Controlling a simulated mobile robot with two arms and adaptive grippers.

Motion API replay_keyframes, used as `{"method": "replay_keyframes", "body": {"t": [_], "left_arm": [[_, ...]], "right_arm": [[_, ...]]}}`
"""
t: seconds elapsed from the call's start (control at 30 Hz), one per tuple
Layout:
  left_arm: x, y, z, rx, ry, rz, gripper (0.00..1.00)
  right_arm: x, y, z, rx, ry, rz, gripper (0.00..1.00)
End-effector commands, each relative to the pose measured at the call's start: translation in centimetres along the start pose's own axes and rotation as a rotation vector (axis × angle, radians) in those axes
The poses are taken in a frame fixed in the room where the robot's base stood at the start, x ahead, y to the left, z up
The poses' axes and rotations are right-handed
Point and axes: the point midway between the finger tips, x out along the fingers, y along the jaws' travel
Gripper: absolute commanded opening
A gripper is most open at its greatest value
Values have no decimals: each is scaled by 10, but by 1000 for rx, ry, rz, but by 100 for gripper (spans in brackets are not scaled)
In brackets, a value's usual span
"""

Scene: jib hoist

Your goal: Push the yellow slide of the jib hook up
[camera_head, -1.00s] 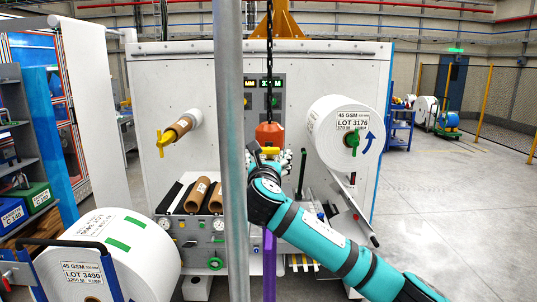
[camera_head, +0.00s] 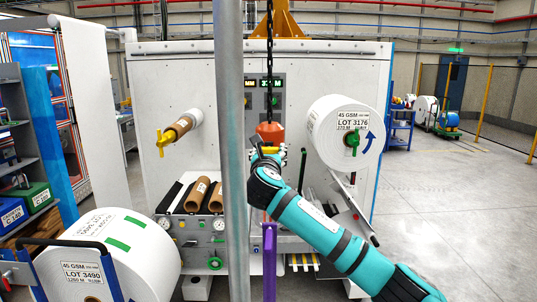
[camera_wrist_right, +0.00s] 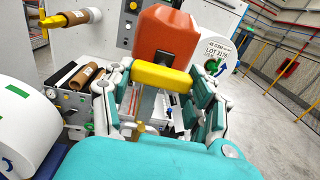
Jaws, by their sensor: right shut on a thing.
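The orange jib hook block (camera_head: 270,131) hangs on a dark chain (camera_head: 269,50) in front of the white machine. It fills the top middle of the right wrist view (camera_wrist_right: 165,42). The yellow slide (camera_wrist_right: 162,77) is a short bar just below the block. My right gripper (camera_wrist_right: 160,84) is shut on it, with a finger at each end. In the head view my right gripper (camera_head: 268,152) is at the block's underside, and its wrist partly hides what is below. The hook's lower part is not clearly visible. My left gripper is not in view.
A grey vertical post (camera_head: 230,200) stands close to the left of the hook. A white roll (camera_head: 346,133) is mounted on the machine at right. Another large roll (camera_head: 140,250) is at lower left. A purple upright piece (camera_head: 269,262) stands below my right wrist. The floor at right is open.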

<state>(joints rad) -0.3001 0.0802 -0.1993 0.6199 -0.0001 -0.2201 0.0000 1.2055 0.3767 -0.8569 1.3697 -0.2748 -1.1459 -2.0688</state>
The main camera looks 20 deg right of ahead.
Motion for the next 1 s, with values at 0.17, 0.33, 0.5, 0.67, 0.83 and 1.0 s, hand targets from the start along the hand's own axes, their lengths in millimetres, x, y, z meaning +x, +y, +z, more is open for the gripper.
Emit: {"method": "replay_keyframes", "body": {"t": [0.17, 0.33, 0.5, 0.67, 0.83, 1.0], "left_arm": [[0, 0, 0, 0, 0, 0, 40], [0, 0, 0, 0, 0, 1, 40], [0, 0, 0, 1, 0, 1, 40], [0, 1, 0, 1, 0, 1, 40], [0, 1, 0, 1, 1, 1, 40], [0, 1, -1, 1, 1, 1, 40]], "right_arm": [[0, 0, 0, 0, 0, 0, 19], [0, 0, 0, -1, 0, 0, 0], [0, 0, 10, 0, -2, 0, 0], [0, 0, 33, 0, -3, -1, 0], [0, 0, 34, -1, -3, 0, 0], [0, 0, 35, -1, -5, 1, 66]]}}
